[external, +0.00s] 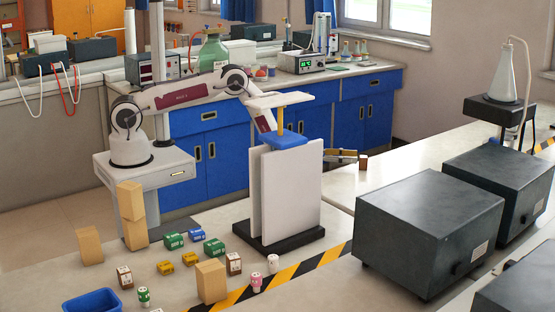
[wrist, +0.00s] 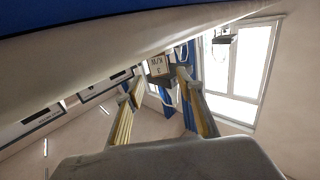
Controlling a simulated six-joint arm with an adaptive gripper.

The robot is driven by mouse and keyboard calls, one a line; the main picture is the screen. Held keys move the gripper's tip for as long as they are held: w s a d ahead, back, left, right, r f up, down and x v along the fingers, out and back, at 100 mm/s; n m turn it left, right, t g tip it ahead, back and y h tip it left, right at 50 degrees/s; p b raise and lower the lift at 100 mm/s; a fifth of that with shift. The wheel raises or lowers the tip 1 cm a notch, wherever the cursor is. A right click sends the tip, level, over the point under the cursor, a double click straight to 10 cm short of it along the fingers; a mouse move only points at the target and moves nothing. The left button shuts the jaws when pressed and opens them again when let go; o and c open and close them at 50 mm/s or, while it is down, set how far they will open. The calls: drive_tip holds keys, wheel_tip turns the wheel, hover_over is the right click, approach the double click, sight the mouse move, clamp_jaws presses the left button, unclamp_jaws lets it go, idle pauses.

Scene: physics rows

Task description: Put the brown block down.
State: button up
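My gripper (external: 350,157) reaches out to the right from behind the upright white panels. A small brown block (external: 363,162) is at its fingertips. In the wrist view, the block (wrist: 157,66) sits between the two fingertips and shows a pale face with dark printing. The gripper appears shut on it. The white tabletop lies behind and around the block in the external view; whether the block touches it or hangs above it, I cannot tell. The panels hide part of my wrist.
White panels (external: 290,195) on a dark base stand beside the gripper. Large dark boxes (external: 428,230) are at the right. Several small blocks, plain wooden blocks (external: 210,281) and a blue bin (external: 92,302) are at the front left.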

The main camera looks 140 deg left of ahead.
drive_tip(key=v, duration=0.6)
idle(0.3)
drive_tip(key=shift+d+r, duration=0.1)
idle(0.7)
